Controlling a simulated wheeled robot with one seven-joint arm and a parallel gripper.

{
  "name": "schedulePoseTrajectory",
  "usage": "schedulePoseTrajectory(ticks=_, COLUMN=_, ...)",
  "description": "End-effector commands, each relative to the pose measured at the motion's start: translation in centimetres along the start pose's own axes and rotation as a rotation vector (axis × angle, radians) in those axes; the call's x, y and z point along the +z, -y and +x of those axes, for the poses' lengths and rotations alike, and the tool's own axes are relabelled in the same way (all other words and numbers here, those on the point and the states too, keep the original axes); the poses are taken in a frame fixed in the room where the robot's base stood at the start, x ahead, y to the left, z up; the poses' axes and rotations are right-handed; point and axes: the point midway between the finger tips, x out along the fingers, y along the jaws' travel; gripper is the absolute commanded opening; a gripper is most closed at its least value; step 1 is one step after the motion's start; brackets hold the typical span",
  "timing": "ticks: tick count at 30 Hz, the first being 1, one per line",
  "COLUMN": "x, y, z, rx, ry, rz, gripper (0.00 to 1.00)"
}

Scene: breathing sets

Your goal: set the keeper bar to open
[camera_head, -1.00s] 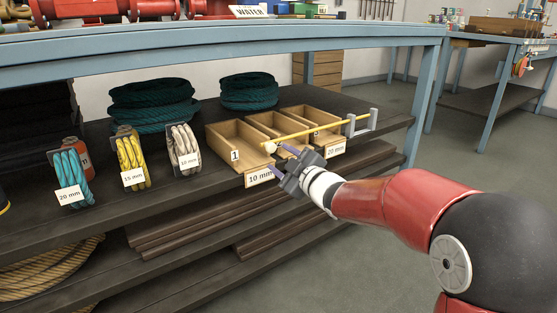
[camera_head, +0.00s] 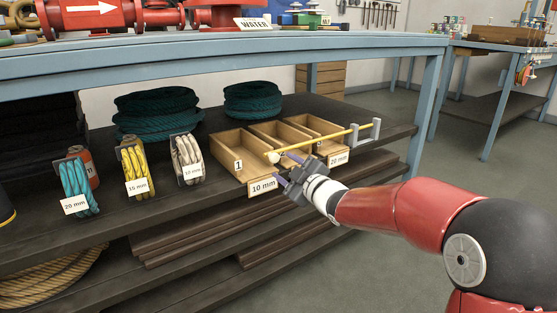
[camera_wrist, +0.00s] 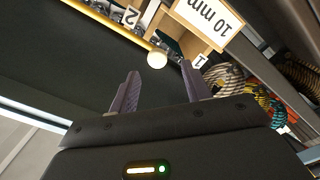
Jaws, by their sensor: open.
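The keeper bar (camera_head: 322,142) is a thin yellow rod lying across the front of the open wooden bins. Its right end is at a grey bracket (camera_head: 362,134), and a pale round knob (camera_head: 273,157) is on its left end. My gripper (camera_head: 287,171) is open and empty, just in front of and below the knob end. In the wrist view, the knob (camera_wrist: 157,59) appears between the spread fingers (camera_wrist: 160,70), beyond their tips. I see no contact with it.
The wooden bins (camera_head: 229,150) carry number and size labels on the dark shelf (camera_head: 205,205). Upright rope coils in teal, yellow (camera_head: 134,170) and white (camera_head: 187,160) stand to the left. Teal coils (camera_head: 155,110) lie behind. The blue bench edge (camera_head: 240,44) runs above.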

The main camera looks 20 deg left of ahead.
Motion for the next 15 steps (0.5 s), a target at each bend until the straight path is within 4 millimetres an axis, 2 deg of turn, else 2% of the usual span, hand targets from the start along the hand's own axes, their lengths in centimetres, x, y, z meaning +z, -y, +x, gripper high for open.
schedulePoseTrajectory(ticks=1, x=0.1, y=-0.5, z=0.4, rx=0.003, ry=0.000, rz=0.004, gripper=0.48)
schedulePoseTrajectory(ticks=5, x=0.2, y=-0.4, z=1.6, rx=0.003, ry=-0.003, rz=0.003, gripper=0.48)
schedulePoseTrajectory(ticks=15, x=0.1, y=-0.3, z=6.8, rx=0.003, ry=-0.003, rz=0.003, gripper=0.48)
